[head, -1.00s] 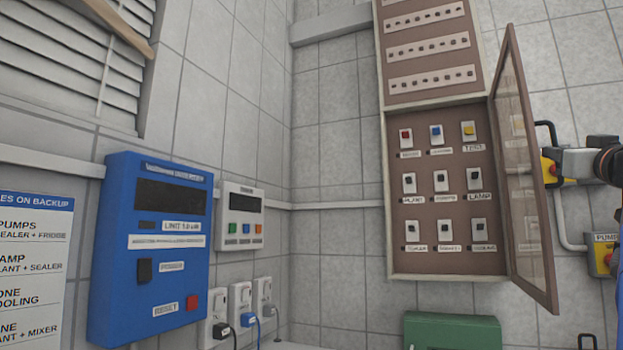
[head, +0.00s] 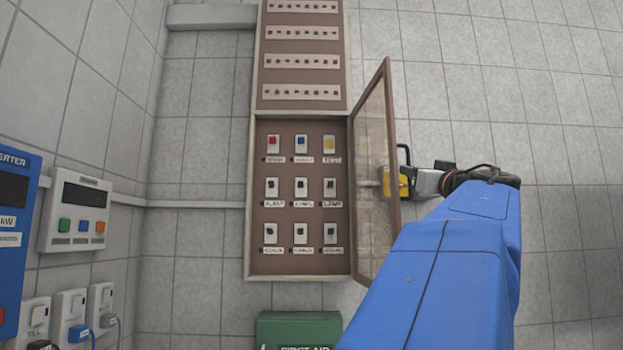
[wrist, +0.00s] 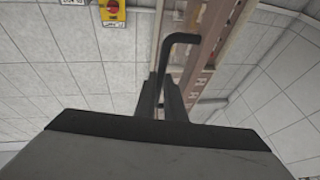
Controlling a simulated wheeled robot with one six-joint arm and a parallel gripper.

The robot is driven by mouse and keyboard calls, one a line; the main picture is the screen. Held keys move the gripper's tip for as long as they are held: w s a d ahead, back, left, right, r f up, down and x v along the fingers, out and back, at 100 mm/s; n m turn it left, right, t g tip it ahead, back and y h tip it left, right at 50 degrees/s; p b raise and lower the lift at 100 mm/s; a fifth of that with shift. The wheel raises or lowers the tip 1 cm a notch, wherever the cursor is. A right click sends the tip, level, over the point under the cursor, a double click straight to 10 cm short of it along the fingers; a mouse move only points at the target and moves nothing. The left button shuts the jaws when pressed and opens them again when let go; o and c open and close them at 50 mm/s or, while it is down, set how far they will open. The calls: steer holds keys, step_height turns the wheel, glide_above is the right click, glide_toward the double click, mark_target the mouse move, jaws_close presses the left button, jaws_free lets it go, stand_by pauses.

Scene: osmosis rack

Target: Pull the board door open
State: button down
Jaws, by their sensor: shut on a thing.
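The brown board (head: 300,205) hangs on the tiled wall in the head view, with rows of labelled switches showing inside. Its glazed door (head: 372,120) stands wide open, hinged on the board's right side and sticking out into the room. A black bar handle (head: 404,152) is on the door's outer face. My gripper (head: 426,182) is at that face, at the end of my blue arm. In the wrist view, the dark fingers of my gripper (wrist: 171,95) are closed around the bent black handle (wrist: 180,39), beside the door frame (wrist: 212,62). The exact finger contact is partly hidden.
A green first aid box (head: 298,328) is below the board. A grey meter (head: 76,211), a blue inverter (head: 14,245) and sockets with plugs (head: 70,310) are at the left. A yellow-and-red switch (wrist: 117,13) is on the wall. Bare tiles lie right of the door.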

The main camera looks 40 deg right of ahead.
steer(key=shift+s+a+r, duration=0.1)
steer(key=c, duration=1.9)
jaws_free()
steer(key=shift+s+r, duration=0.1)
steer(key=shift+s, duration=0.05)
steer(key=shift+c, duration=0.2)
steer(key=shift+o, duration=0.5)
steer(key=shift+f, duration=0.2)
steer(key=v, duration=1.7)
steer(key=shift+a, duration=0.15)
steer(key=shift+s, duration=0.1)
